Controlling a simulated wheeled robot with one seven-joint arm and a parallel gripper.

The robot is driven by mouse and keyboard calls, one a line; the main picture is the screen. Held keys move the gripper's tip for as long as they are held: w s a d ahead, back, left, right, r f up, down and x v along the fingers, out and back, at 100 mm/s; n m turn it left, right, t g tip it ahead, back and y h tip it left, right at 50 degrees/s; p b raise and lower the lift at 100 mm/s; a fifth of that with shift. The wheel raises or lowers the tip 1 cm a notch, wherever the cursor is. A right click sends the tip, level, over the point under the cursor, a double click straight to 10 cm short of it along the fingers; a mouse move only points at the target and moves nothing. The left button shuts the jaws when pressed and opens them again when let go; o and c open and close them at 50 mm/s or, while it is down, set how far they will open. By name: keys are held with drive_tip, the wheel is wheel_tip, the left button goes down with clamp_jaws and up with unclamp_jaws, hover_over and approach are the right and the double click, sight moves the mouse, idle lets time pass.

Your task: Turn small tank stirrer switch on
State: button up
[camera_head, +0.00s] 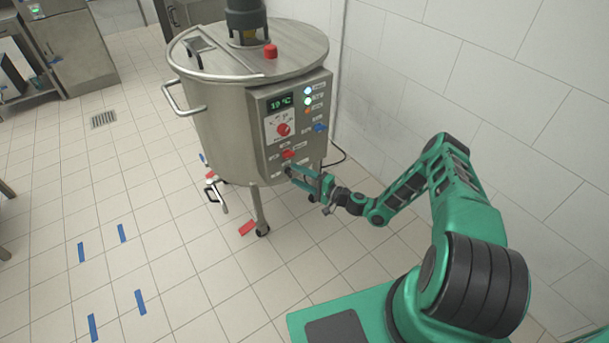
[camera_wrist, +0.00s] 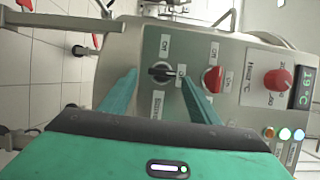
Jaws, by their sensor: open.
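The small tank (camera_head: 225,125) is a steel vessel on wheeled legs with a grey control panel (camera_head: 262,135). The stirrer switch (camera_wrist: 160,72) is a small black rotary knob on the panel, with ON and OFF labels beside it. Its handle lies level in the wrist view, in line with the OFF label. My gripper (camera_head: 289,171) is at the panel's lower part. In the wrist view my gripper (camera_wrist: 158,78) is open, with one finger on each side of the black switch. I cannot tell whether the fingers touch it. The switch is not clear in the head view.
A red switch (camera_wrist: 212,80) sits close beside my right finger in the wrist view. Beyond it are a red heat knob (camera_wrist: 278,80) and a 19 °C display (camera_wrist: 303,88). A tiled wall (camera_head: 430,80) stands on the right. The floor at left is open.

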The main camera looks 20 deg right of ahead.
drive_tip(key=v, duration=1)
drive_tip(key=shift+d, duration=0.1)
drive_tip(key=s+d+r+n+g+h, duration=0.35)
drive_tip(key=s+r, duration=0.25)
drive_tip(key=r, duration=0.4)
drive_tip(key=s+d+r+n+g+h, duration=0.25)
drive_tip(key=s+r+g, duration=0.3)
drive_tip(key=r, duration=0.45)
drive_tip(key=s+d+r+n+g+h, duration=0.2)
drive_tip(key=s+d+r+g+h, duration=0.15)
drive_tip(key=s+r, duration=0.45)
drive_tip(key=s+d+r+m+h, duration=0.1)
drive_tip(key=s+r+m, duration=0.1)
drive_tip(key=s+r, duration=0.5)
drive_tip(key=s+d+r+m+g+h, duration=0.1)
drive_tip(key=s+r+m, duration=0.1)
drive_tip(key=s+r, duration=0.6)
drive_tip(key=s, duration=0.7)
drive_tip(key=shift+d, duration=0.3)
